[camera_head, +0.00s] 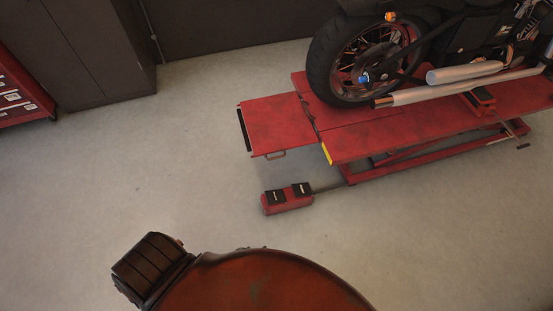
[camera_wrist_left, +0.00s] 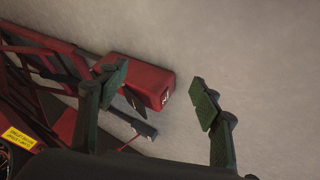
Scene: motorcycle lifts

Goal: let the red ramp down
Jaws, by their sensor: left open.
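The red ramp (camera_head: 275,122) is at the left end of the red motorcycle lift platform (camera_head: 375,137) in the head view. It lies about level with the platform, raised clear of the floor, with a small handle (camera_head: 276,155) on its near edge. A red pedal box (camera_head: 287,200) with two black pedals sits on the floor below. My left gripper (camera_wrist_left: 158,88) is open in the wrist view, with nothing held. A red box (camera_wrist_left: 148,78) shows behind and between its fingers; I cannot tell if it is the same pedal box. My right gripper is not in view.
A motorcycle (camera_head: 350,50) stands on the lift. Dark cabinets (camera_head: 85,50) and a red tool chest (camera_head: 20,95) stand at the back left. A rounded orange-red object (camera_head: 265,285) fills the near foreground. The floor left of the ramp is clear.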

